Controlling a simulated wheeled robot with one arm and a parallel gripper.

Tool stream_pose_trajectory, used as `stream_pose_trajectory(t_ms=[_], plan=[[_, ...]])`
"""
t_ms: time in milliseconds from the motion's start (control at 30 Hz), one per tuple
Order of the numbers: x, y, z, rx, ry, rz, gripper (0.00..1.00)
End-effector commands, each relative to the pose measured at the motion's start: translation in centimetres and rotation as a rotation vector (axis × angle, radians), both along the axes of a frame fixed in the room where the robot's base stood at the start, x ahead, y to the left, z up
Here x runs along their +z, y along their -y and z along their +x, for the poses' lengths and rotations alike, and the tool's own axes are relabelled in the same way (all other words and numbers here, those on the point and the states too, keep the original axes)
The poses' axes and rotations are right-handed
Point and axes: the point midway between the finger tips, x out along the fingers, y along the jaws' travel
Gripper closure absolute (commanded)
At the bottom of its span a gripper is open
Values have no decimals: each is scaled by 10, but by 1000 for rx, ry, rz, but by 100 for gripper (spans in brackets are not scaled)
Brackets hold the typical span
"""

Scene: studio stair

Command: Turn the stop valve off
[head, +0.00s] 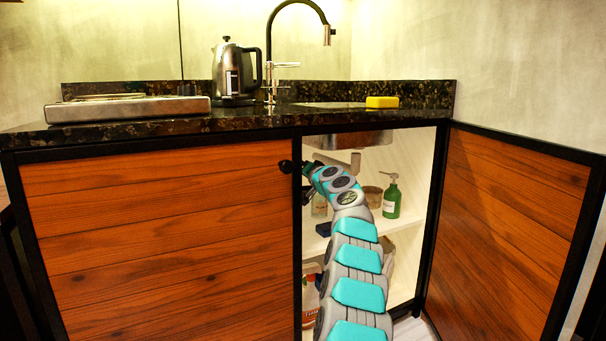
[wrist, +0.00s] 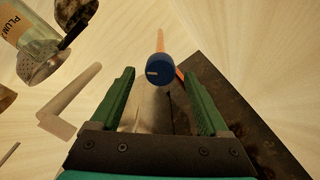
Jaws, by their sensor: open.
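The stop valve shows in the wrist view as a round blue knob (wrist: 157,71) with a white mark on its face. An orange-brown pipe (wrist: 160,40) runs up behind it. My gripper (wrist: 157,78) is open, with one green finger on each side of the knob in the picture. I see a gap between the knob and each finger; whether the knob lies at fingertip depth I cannot tell. In the head view my arm reaches into the open cabinet, and its end is mostly hidden near the left edge of the opening. The valve is not visible in the head view.
The left cabinet door (head: 150,240) is closed; the right door (head: 505,230) stands open. A green pump bottle (head: 391,198) stands on the shelf (head: 400,224).

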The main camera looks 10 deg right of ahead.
Motion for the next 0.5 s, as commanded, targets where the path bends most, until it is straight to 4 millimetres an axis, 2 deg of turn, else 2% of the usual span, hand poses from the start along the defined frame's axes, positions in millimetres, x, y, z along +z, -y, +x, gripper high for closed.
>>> stream_pose_trajectory(t_ms=[300, 500], plan=[[2, 7, -23, 1, 3, 6, 21], [-1, 9, -30, 1, 0, 3, 21]])
